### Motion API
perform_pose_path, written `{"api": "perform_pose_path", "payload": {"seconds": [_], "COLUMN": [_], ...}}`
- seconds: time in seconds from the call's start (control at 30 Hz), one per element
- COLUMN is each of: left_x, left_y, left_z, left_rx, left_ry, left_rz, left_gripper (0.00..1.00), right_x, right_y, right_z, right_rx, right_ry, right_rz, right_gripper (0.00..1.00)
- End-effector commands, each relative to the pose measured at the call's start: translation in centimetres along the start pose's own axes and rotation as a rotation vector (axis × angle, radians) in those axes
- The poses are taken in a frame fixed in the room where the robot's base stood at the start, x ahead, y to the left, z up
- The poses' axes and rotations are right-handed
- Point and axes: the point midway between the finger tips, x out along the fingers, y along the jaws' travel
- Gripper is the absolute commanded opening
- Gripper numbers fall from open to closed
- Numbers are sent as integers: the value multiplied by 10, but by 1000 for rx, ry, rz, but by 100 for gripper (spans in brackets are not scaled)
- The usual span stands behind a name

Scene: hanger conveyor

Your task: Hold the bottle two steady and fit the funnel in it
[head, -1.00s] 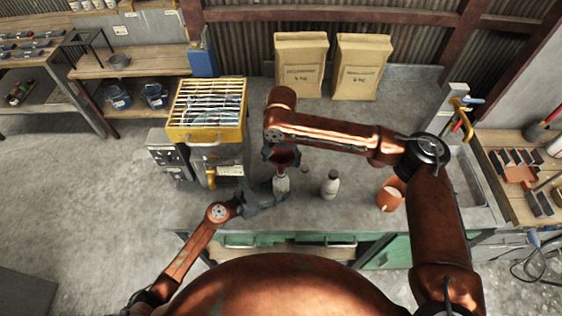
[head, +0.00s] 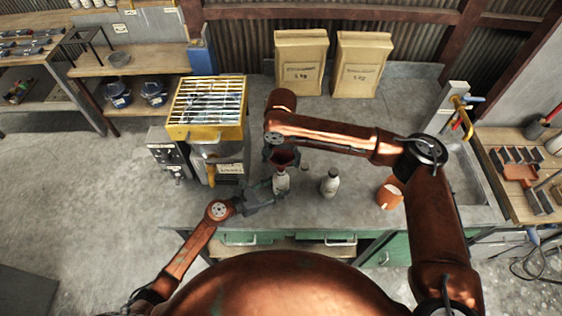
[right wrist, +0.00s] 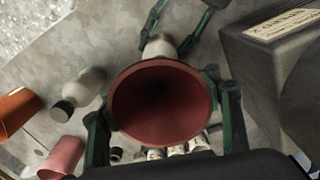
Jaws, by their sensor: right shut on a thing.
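The dark red funnel (right wrist: 160,102) is in my right gripper (right wrist: 165,125), which is shut on it; its wide mouth faces the right wrist camera. In the head view the right gripper (head: 281,155) holds the funnel just above a pale bottle (head: 282,184) that stands upright on the bench. Whether the spout is inside the neck is hidden. My left gripper (head: 274,195) is beside this bottle, its fingers spread apart toward it; whether they touch it is unclear. In the right wrist view the bottle (right wrist: 160,47) is partly hidden behind the funnel.
A second bottle (head: 329,184) with a dark cap stands to the right. An orange container (head: 389,194) is farther right. A yellow grill-topped unit (head: 206,132) stands at the left, and two paper bags (head: 301,65) are at the back. The bench between bags and bottles is mostly clear.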

Motion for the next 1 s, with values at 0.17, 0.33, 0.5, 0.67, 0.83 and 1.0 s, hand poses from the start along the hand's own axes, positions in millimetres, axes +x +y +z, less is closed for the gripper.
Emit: {"api": "perform_pose_path", "payload": {"seconds": [0.17,0.33,0.5,0.67,0.83,1.0], "left_x": [0,0,0,0,0,0], "left_y": [0,0,0,0,0,0], "left_z": [-1,-1,-1,-1,-1,-1], "left_rx": [0,0,0,0,0,0], "left_ry": [1,1,1,1,1,1], "left_rz": [0,0,0,0,0,0], "left_gripper": [29,29,29,29,29,29], "right_x": [0,0,0,1,4,6], "right_y": [0,0,0,0,0,0], "right_z": [0,0,0,0,0,0], "right_rx": [0,0,0,0,0,0], "right_ry": [0,0,0,0,0,0], "right_rz": [0,0,0,0,0,0], "right_gripper": [27,27,27,27,27,27]}}
